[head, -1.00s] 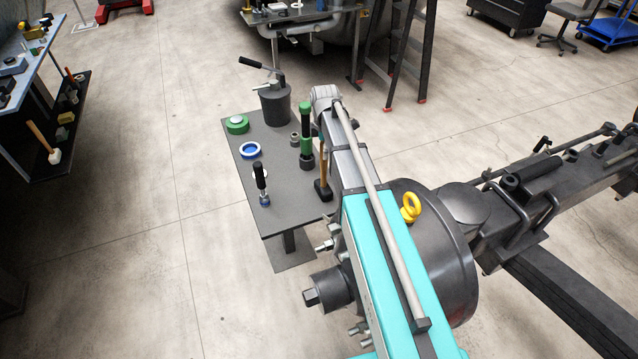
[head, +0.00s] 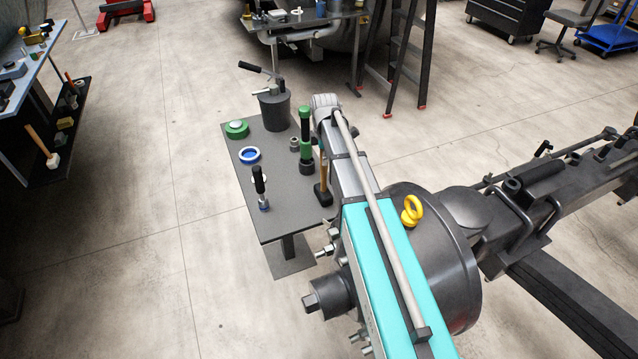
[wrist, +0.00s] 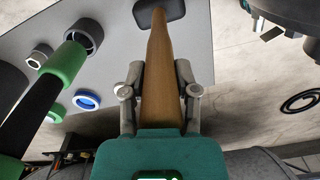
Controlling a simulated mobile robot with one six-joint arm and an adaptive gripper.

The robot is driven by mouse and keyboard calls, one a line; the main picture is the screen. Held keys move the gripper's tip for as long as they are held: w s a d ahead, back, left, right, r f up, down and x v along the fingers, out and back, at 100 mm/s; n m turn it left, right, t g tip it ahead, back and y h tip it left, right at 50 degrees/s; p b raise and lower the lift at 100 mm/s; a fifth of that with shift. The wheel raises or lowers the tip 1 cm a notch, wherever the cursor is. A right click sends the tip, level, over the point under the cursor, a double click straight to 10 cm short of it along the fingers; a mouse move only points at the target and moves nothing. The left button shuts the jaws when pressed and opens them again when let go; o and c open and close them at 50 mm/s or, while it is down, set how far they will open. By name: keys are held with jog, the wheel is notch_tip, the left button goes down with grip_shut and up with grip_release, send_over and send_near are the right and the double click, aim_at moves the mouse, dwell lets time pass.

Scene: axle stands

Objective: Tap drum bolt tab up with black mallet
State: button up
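The black mallet (head: 324,194) stands head down on the small grey table, its wooden handle upright. In the wrist view its brown handle (wrist: 159,75) runs between the fingers to the dark head (wrist: 160,9) beyond. My gripper (wrist: 159,66) has a finger close along each side of the handle and looks shut on it; the exact contact is hard to see. In the head view my arm hides the gripper. The drum (head: 432,250) is a large dark grey drum at the axle's end, partly behind my arm. The bolt tab cannot be made out.
The table (head: 285,215) also holds a green-black tool (head: 305,140), a blue ring (head: 249,155), a green ring (head: 236,129), a black-handled tool (head: 260,188) and a dark pot (head: 275,108). Bolts and a yellow eye (head: 412,211) stick out near the drum.

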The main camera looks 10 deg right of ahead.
grip_shut()
jog(key=shift+w+r+p, duration=0.15)
jog(key=shift+r+p, duration=2.9)
jog(key=shift+o, duration=0.7)
grip_release()
grip_shut()
